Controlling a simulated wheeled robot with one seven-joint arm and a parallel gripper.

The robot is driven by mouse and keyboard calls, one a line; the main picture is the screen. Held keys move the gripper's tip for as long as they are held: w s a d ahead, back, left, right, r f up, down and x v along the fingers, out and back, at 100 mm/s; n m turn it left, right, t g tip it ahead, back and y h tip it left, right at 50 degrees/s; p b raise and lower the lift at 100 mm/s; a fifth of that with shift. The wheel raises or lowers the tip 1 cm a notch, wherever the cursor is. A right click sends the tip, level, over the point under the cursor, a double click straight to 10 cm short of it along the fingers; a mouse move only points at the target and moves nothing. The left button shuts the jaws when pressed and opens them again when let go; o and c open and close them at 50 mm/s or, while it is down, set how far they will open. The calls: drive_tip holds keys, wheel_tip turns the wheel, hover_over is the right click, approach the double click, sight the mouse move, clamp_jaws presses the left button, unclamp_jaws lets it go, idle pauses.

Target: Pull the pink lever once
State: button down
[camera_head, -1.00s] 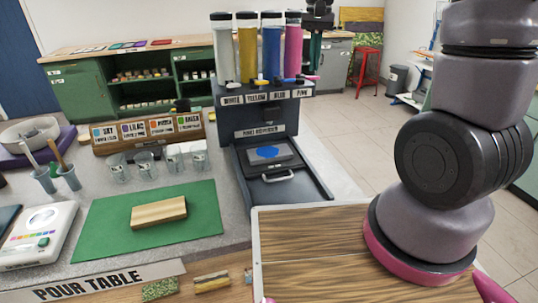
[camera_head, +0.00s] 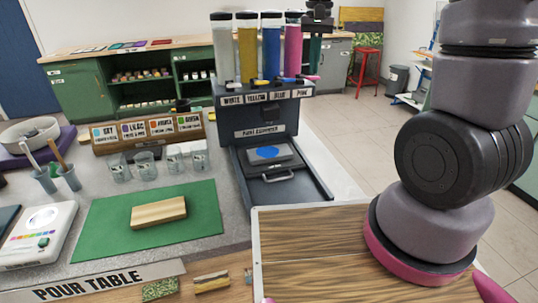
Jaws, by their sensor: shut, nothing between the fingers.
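The paint dispenser (camera_head: 262,118) stands in the middle, dark grey, with labels for white, yellow, blue and pink. Its pink tube (camera_head: 293,50) is the rightmost of the row. The pink lever (camera_head: 312,77) shows as a small pink tip at the right end of the dispenser's top, below the pink tube. The blue lever (camera_head: 290,80) and yellow lever (camera_head: 262,82) are to its left. Under the spouts is a tray (camera_head: 290,192) with a grey plate marked by a blue patch (camera_head: 267,152).
A green mat (camera_head: 100,222) with a wooden block (camera_head: 158,212), clear cups (camera_head: 145,165), a colour card rack (camera_head: 148,132) and a white scale (camera_head: 38,235) are on the table left of the dispenser. A red stool (camera_head: 367,70) stands behind on open floor.

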drive_tip(key=shift+f, duration=2.6)
drive_tip(key=shift+r, duration=3.05)
drive_tip(key=shift+r, duration=3)
